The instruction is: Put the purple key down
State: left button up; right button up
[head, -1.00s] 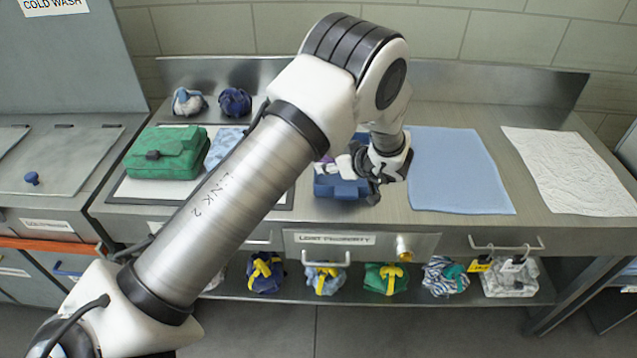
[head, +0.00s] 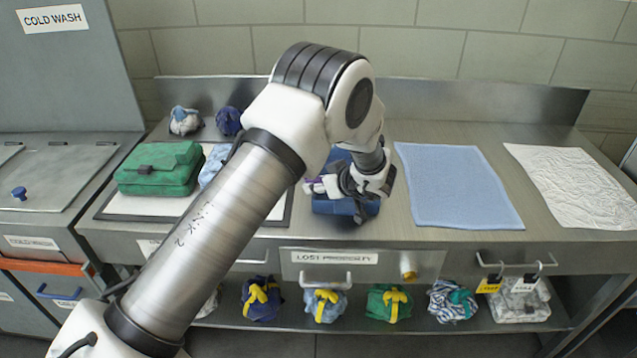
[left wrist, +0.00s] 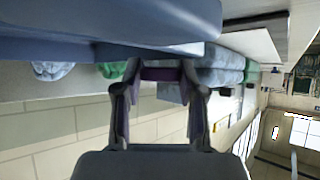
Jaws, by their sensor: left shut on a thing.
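My left gripper (head: 345,187) is over the blue bag (head: 330,206) at the middle of the counter and hides much of it. More blue shows behind the gripper. A small purple piece, the purple key (head: 313,182), shows at the gripper's left side. In the left wrist view the two fingers (left wrist: 160,90) are shut on the purple key (left wrist: 161,74), which spans between their tips. The blue bag (left wrist: 110,25) fills the top of that view, close to the fingers. Whether the key touches the bag cannot be told. My right gripper is not in view.
A green bag (head: 160,170) sits on a white board at left. A light blue towel (head: 455,185) and a crumpled white cloth (head: 580,187) lie to the right. Two small bundles (head: 185,120) stand at the back. Several tied bundles (head: 325,304) sit on the shelf below.

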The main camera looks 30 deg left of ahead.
pick_arm(q)
jog(key=shift+f, duration=0.3)
jog(key=o, duration=1.2)
